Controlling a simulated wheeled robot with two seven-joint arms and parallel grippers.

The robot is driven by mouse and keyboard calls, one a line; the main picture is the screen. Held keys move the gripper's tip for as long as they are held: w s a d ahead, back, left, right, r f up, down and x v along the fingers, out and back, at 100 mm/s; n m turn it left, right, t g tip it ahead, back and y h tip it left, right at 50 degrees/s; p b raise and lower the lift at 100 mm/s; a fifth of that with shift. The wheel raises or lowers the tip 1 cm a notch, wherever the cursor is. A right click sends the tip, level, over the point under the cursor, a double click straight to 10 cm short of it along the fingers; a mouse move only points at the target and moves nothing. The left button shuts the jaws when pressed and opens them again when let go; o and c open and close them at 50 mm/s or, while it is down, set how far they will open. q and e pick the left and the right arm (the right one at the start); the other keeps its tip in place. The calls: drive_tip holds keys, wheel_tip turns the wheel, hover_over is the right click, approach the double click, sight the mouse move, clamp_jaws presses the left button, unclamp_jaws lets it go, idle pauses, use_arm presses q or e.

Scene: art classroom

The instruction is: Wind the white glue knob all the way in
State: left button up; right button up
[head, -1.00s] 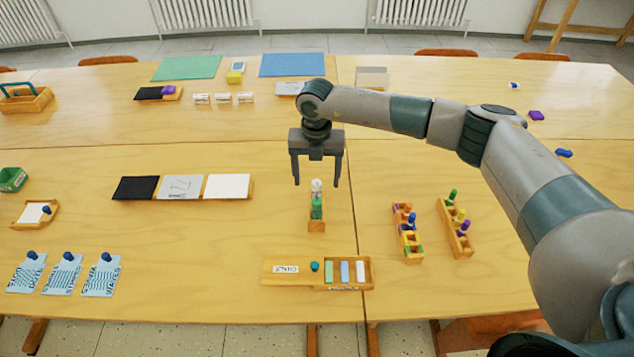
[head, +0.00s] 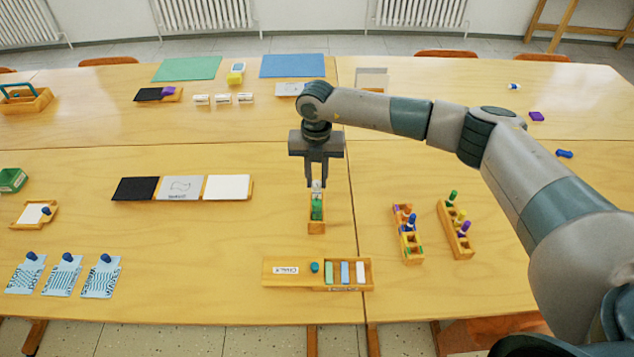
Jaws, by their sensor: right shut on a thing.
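The white glue knob (head: 316,185) tops a green glue stick (head: 317,208) that stands in a small wooden holder (head: 317,228) near the middle of the table. My right gripper (head: 317,184) points down over the holder, with its fingers shut on the white knob. The fingers hide much of the knob, so its height above the green body is hard to tell. My left gripper is not in view.
A chalk box (head: 290,285) with a sliding lid lies in front of the holder. Two wooden racks (head: 407,240) (head: 455,240) with coloured pieces stand to the right. Black, grey and white panels (head: 228,187) lie to the left. The table between them is clear.

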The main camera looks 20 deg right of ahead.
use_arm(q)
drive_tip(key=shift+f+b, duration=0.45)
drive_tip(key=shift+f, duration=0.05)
use_arm(e)
drive_tip(key=shift+n, duration=0.6)
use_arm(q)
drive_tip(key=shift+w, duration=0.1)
use_arm(e)
drive_tip(key=shift+n, duration=0.4)
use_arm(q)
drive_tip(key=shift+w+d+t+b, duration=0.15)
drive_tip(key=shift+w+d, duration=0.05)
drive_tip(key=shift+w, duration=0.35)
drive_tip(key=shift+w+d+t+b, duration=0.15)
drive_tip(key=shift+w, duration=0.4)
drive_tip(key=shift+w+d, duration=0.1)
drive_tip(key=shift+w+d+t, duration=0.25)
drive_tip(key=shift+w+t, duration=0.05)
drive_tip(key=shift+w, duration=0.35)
use_arm(e)
drive_tip(key=shift+n, duration=0.3)
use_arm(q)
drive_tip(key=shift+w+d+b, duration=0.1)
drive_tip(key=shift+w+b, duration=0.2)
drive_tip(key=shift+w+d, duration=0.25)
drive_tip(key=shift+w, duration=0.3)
use_arm(e)
drive_tip(key=shift+n, duration=0.4)
